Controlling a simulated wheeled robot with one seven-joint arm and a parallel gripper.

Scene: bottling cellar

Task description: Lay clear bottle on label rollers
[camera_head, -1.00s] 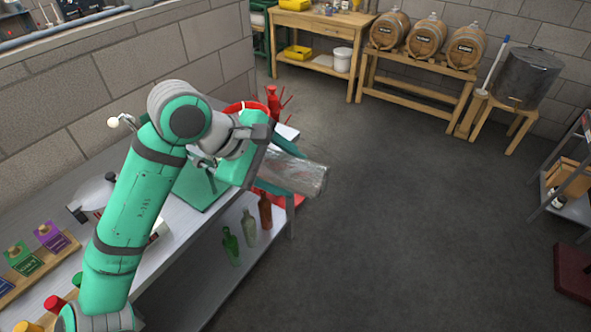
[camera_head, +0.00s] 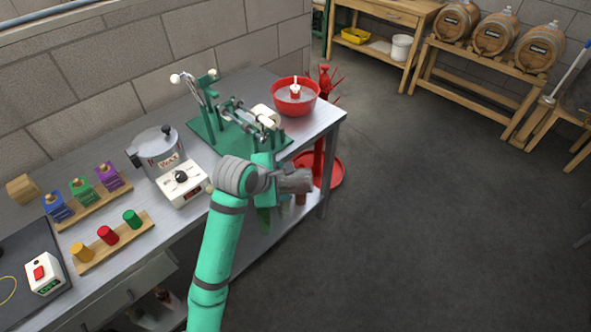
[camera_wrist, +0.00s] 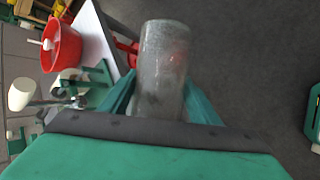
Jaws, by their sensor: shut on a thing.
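My gripper (camera_head: 272,178) hangs at the front edge of the bench in the head view. In the wrist view, its green fingers (camera_wrist: 160,98) are closed on both sides of a clear bottle (camera_wrist: 163,55), which points away from the palm. In the head view the grey shape at my gripper (camera_head: 296,181) seems to be this bottle, but its outline is unclear. The label rollers (camera_head: 243,116) sit on a green base on the bench, behind my gripper and a little left, apart from the bottle. Part of the green labeller (camera_wrist: 97,78) shows left in the wrist view.
A red bowl (camera_head: 295,98) stands right of the rollers, at the bench's far end. A steel pot (camera_head: 157,150) and white box (camera_head: 183,183) stand left. Colored caps (camera_head: 107,235) and cartons (camera_head: 83,189) stand further left. A red rack (camera_head: 325,165) stands beyond the bench end.

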